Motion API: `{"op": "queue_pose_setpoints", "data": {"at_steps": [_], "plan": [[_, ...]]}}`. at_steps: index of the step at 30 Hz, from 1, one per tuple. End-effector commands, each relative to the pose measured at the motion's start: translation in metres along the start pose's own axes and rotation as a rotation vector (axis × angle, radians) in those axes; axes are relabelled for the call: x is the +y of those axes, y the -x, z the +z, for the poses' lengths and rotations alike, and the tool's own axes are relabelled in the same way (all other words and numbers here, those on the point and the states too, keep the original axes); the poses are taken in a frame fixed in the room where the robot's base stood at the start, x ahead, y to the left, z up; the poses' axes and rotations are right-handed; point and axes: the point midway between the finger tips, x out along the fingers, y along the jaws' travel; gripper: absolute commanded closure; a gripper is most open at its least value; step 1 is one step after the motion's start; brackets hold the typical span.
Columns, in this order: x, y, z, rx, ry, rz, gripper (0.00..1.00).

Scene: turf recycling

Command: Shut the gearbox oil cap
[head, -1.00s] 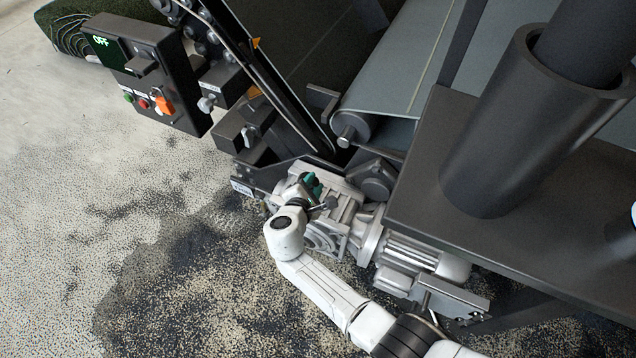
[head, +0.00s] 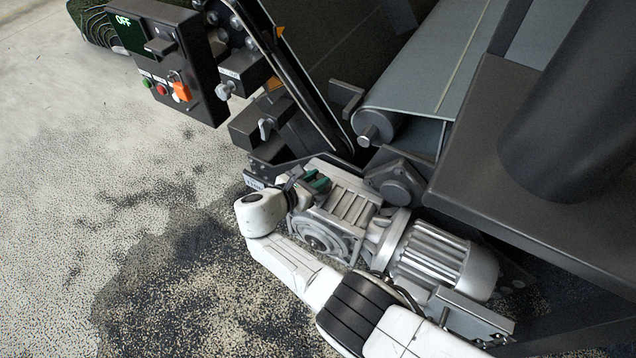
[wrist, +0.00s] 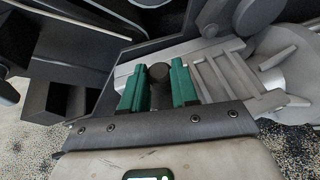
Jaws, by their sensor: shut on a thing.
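The silver gearbox (head: 345,205) sits below the conveyor in the head view, with its finned motor (head: 440,260) to the right. My gripper (head: 318,182) is at the gearbox's upper left corner, its green fingers partly hidden by my wrist. In the wrist view the two green fingers of my gripper (wrist: 158,85) stand on either side of a dark round oil cap (wrist: 160,73) and are shut on it. The gearbox's ribbed housing (wrist: 222,75) lies just to the right of them. How the cap sits on its opening is hidden.
A control box (head: 165,60) with an "OFF" display, buttons and an orange switch stands at upper left. The conveyor belt (head: 430,65) and a dark frame plate (head: 490,170) lie above and right of the gearbox. Open, dark-stained floor (head: 170,270) is at left.

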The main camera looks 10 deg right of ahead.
Motion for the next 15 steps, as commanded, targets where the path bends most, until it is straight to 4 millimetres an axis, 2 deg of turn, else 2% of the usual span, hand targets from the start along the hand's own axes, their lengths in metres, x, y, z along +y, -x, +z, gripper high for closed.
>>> {"op": "queue_pose_setpoints", "data": {"at_steps": [6, 7, 15], "plan": [[-0.0005, -0.0003, -0.0025, 0.002, 0.010, -0.004, 1.00], [-0.0005, -0.0004, -0.0026, 0.002, 0.010, -0.004, 0.68], [-0.0001, -0.0003, -0.0015, 0.001, 0.008, -0.003, 0.45]]}}
